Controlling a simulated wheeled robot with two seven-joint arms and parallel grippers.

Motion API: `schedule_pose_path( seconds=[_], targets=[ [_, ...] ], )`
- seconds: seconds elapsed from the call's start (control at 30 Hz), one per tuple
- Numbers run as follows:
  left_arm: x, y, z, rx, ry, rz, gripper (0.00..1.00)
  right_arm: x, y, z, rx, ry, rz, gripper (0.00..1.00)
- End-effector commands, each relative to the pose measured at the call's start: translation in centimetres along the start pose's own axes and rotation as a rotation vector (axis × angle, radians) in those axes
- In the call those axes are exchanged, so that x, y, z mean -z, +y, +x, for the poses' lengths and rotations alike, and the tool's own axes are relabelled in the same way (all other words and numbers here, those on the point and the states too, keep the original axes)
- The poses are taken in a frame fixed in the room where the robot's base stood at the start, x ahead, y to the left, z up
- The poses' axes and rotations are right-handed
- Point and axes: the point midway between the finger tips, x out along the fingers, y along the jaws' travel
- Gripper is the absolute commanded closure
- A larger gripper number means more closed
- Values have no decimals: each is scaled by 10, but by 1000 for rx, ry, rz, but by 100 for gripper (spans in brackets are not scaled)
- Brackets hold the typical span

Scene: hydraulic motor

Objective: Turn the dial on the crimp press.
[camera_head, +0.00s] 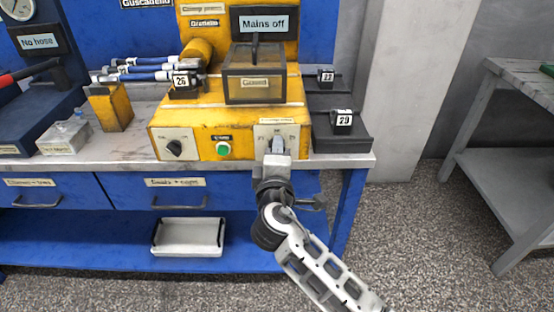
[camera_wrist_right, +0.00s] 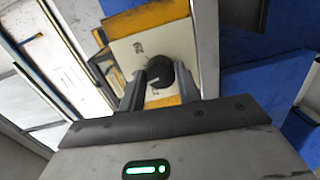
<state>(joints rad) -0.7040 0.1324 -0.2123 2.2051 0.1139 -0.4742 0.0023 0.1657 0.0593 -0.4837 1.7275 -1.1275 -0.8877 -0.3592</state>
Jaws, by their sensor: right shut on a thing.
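The yellow crimp press (camera_head: 190,115) stands on the bench with a small sign "Mains off" (camera_head: 264,23) above its guard. Its front has a black dial on the left pale panel (camera_head: 175,147), a green button (camera_head: 223,148) and a right pale panel (camera_head: 291,133). My right gripper (camera_head: 277,148) is at the right panel and hides most of what is there. In the right wrist view, its two dark fingers (camera_wrist_right: 172,88) are shut on a round black dial (camera_wrist_right: 184,78) on a pale plate. My left gripper is not in view.
Blocks numbered 29 (camera_head: 343,121) and 23 (camera_head: 326,77) stand on a dark stand right of the press. Blue-and-white hoses (camera_head: 140,66) and a yellow holder (camera_head: 110,108) are to the left. A white tray (camera_head: 188,237) lies on the lower shelf.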

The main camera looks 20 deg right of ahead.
Motion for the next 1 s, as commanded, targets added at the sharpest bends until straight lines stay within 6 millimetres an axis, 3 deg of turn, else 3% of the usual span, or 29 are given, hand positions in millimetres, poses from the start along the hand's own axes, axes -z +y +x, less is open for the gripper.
schedule_pose_path(
  seconds=[0.33,0.87,0.9,0.93,1.0],
  targets=[
    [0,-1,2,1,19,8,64,0,-1,0,7,7,130,90],
    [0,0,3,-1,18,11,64,0,0,0,8,9,148,90],
    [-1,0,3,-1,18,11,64,0,0,0,8,9,148,56],
    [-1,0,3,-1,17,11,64,0,0,0,8,9,147,48],
    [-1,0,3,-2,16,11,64,0,0,0,8,9,147,45]
  ],
)
